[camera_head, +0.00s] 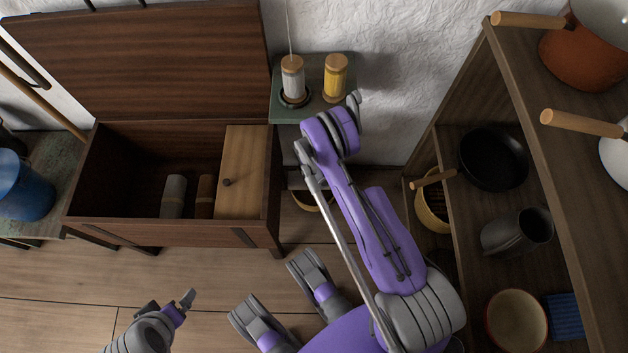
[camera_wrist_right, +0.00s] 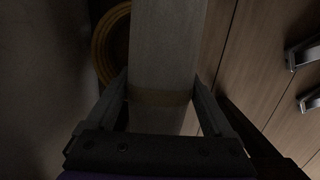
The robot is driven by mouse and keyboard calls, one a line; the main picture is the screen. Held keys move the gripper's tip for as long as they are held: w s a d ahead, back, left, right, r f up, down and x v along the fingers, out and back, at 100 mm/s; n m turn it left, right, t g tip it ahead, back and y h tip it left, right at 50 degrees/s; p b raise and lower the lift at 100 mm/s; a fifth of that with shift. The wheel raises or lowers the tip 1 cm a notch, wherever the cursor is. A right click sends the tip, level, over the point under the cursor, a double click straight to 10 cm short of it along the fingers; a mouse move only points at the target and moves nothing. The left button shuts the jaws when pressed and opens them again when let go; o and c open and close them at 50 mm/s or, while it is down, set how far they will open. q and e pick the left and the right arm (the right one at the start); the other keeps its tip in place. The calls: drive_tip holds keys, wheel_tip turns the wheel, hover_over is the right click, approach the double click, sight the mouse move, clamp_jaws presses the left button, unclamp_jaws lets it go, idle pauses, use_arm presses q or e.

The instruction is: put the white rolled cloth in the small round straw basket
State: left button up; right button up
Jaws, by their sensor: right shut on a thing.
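The white rolled cloth (camera_wrist_right: 166,60), banded in tan, is between the fingers of my right gripper (camera_wrist_right: 160,88), which is shut on it. In the right wrist view, the round straw basket (camera_wrist_right: 103,58) is below and to the left of the roll, partly covered by it. In the head view, a bit of the basket (camera_head: 308,203) shows low under the small green table, behind my right arm. The right fingers and the held roll are not clear there. My left gripper (camera_head: 172,303) is low at the left; its opening is unclear.
The open wooden chest (camera_head: 170,235) holds a grey roll (camera_head: 173,196) and a brown roll (camera_head: 205,196). The small green table (camera_head: 315,75) carries two spools.

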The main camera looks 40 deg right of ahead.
wheel_tip(320, 180, down, 7)
drive_tip(key=b, duration=0.1)
drive_tip(key=shift+r+b, duration=0.15)
drive_tip(key=shift+b, duration=0.15)
drive_tip(key=shift+f, duration=0.2)
drive_tip(key=o, duration=1.4)
drive_tip(key=shift+f, duration=0.1)
drive_tip(key=shift+c, duration=0.2)
drive_tip(key=r+p, duration=0.1)
drive_tip(key=r, duration=0.3)
drive_tip(key=r+p, duration=0.1)
drive_tip(key=r, duration=0.3)
drive_tip(key=w+a+r+p, duration=0.1)
drive_tip(key=r, duration=0.3)
drive_tip(key=shift+r, duration=0.25)
